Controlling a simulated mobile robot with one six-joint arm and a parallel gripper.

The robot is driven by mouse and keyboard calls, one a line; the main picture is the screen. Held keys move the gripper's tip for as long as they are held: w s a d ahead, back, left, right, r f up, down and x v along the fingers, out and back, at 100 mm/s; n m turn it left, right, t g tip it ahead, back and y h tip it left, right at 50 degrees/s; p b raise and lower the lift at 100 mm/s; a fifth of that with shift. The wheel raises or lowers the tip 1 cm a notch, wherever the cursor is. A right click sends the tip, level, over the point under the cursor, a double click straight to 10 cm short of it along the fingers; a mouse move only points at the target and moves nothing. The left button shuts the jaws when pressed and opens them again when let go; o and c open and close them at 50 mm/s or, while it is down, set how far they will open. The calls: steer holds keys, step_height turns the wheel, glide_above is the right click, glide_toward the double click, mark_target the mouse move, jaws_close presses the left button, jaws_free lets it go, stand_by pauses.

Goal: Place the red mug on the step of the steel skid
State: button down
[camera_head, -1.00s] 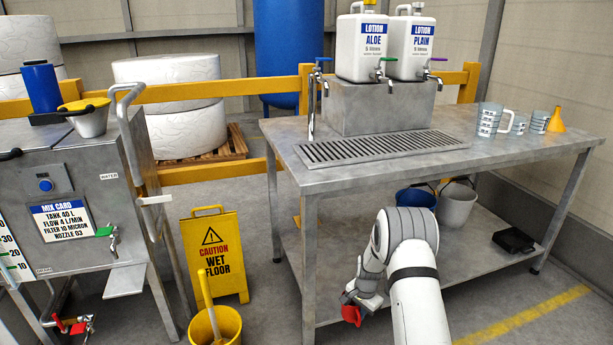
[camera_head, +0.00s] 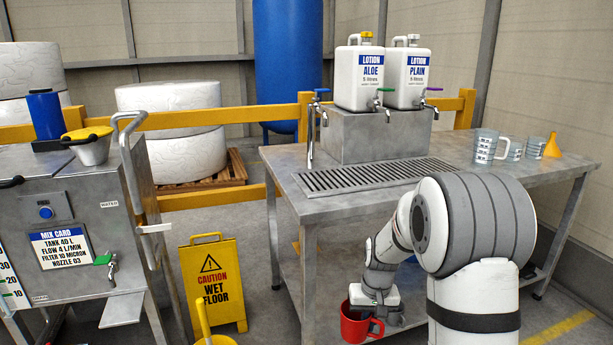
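The red mug (camera_head: 356,328) hangs upright at the end of my arm, low in front of the steel table, with its handle to the right. My gripper (camera_head: 368,304) is at the mug's top edge and seems shut on it; the fingertips are mostly hidden. The steel skid (camera_head: 85,215) stands at the left, well apart from the mug. Its step, a bare grey plate (camera_head: 122,310), juts out at the front under a green-handled tap (camera_head: 108,265).
A yellow wet-floor sign (camera_head: 214,285) and a yellow bucket (camera_head: 215,340) stand between the skid and the mug. The steel table (camera_head: 440,185) bears lotion jugs, measuring jugs and a funnel. A handrail (camera_head: 135,165) rises at the skid's right side.

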step_height(320, 180, up, 2)
steer(key=shift+p, duration=0.75)
step_height(320, 180, up, 16)
steer(key=s+p, duration=0.2)
steer(key=p, duration=2.3)
steer(key=shift+f, duration=0.15)
steer(key=shift+s, duration=0.1)
